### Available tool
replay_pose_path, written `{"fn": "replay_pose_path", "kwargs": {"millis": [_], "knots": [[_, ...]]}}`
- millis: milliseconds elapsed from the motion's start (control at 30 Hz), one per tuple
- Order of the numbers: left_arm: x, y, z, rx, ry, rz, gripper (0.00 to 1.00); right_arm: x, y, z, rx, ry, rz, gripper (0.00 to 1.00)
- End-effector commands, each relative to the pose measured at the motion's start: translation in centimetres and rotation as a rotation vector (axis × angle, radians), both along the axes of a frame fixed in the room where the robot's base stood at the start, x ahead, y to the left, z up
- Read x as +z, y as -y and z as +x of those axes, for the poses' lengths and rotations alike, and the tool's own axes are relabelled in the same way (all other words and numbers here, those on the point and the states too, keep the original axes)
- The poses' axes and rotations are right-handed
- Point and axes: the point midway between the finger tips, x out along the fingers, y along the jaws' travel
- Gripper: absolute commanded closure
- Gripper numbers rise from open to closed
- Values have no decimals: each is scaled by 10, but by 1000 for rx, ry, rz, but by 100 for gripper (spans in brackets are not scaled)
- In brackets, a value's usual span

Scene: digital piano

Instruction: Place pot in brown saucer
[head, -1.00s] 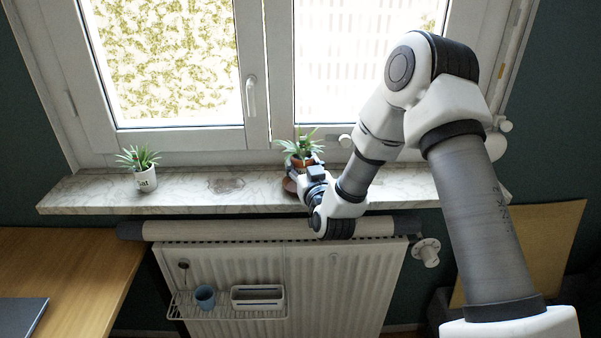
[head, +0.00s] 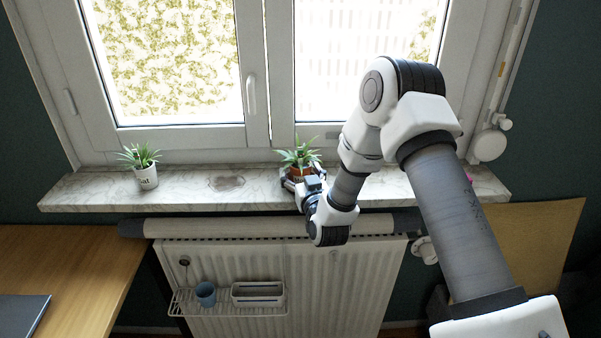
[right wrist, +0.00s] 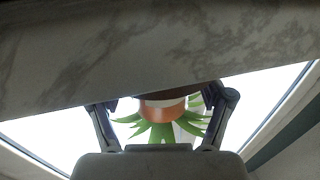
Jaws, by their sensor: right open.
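A terracotta-coloured pot (head: 298,172) with a spiky green plant stands on the marble windowsill, partly hidden by my right gripper (head: 299,186). In the right wrist view, which looks upside down, the pot (right wrist: 163,110) shows orange with a pale band. The brown saucer (right wrist: 178,94) shows there as a dark brown strip at the pot's base; the pot appears to be on it, though contact is hard to see. My right gripper (right wrist: 164,104) is open, with one finger on either side of the pot. My left gripper is not in view.
A white pot (head: 147,178) with another plant stands at the left of the windowsill (head: 190,190). Bare sill lies between the plants. The window is just behind. A radiator (head: 330,280) with a wire shelf holding a blue cup (head: 206,294) is below.

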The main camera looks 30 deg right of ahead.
Motion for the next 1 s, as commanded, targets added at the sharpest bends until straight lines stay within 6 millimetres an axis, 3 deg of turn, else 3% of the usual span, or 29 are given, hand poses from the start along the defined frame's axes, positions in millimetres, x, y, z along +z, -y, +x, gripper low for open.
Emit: {"fn": "replay_pose_path", "kwargs": {"millis": [167, 233, 600, 767, 867, 967, 1000], "knots": [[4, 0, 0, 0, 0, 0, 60, 5, 0, -1, 0, -1, 0, 20], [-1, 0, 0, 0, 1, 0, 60, 1, -3, -11, 0, -3, 2, 20], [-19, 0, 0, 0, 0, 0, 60, 0, -30, -96, 0, -4, 1, 20], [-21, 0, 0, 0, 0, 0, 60, -2, -37, -114, 5, -15, 3, 20], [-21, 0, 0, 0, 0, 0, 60, -38, -50, -119, 46, -135, 28, 20], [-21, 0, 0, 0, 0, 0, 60, -118, -78, -141, 121, -409, 84, 20], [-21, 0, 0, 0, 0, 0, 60, -156, -91, -160, 152, -551, 113, 20]]}}
